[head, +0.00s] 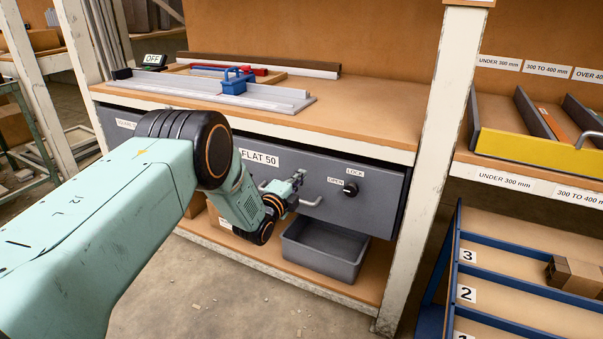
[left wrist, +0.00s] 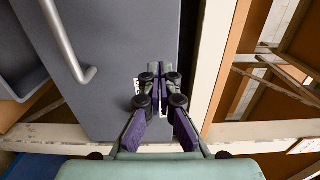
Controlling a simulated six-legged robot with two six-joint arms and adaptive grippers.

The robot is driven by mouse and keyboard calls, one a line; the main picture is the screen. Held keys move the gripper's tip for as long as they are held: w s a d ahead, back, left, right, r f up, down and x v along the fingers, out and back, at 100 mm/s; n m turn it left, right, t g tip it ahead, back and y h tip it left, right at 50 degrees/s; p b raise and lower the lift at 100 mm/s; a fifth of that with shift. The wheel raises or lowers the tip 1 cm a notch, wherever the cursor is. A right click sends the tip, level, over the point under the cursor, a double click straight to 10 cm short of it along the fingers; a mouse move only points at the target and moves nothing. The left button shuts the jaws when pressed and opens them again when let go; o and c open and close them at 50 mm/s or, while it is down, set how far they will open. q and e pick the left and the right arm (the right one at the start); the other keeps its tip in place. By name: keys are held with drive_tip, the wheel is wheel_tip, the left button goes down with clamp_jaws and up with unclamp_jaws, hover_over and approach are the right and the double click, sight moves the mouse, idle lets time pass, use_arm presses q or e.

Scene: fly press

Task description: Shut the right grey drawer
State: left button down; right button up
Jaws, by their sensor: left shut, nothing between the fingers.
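The right grey drawer (head: 330,178), labelled FLAT 50, is under the wooden bench top, with a dark gap along its top edge. Its front appears to stand out a little. It has a bar handle (head: 310,202) and a black lock knob (head: 350,189) between OPEN and LOCK labels. My left gripper (head: 297,178) is shut and empty, in front of the drawer near the handle. In the left wrist view its closed fingers (left wrist: 158,72) point at the grey front (left wrist: 110,80) beside a partly hidden label, with the handle (left wrist: 75,45) to the left. I cannot tell whether they touch. My right gripper is out of view.
A grey bin (head: 325,250) stands on the shelf below the drawer. A white post (head: 430,170) rises at the drawer's right. A blue-handled fence tool (head: 236,82) lies on the bench top. A blue-railed rack (head: 520,270) stands at the lower right.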

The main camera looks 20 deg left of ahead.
use_arm(q)
drive_tip(key=s+p, duration=0.3)
drive_tip(key=s, duration=0.5)
drive_tip(key=s+d+f+n+g+y, duration=0.1)
drive_tip(key=s+d+f+n+g, duration=0.2)
drive_tip(key=s+f+n+g, duration=1.1)
drive_tip(key=s+d+n+g+p, duration=0.1)
drive_tip(key=s+n+g, duration=0.1)
drive_tip(key=s, duration=1.4)
drive_tip(key=s+d+r+n+g+p, duration=0.1)
drive_tip(key=s+n+g+p, duration=0.1)
drive_tip(key=s, duration=1.5)
drive_tip(key=shift+s+d+n+y, duration=0.3)
drive_tip(key=shift+d+n, duration=0.1)
drive_tip(key=shift+n, duration=0.3)
drive_tip(key=shift+w, duration=0.1)
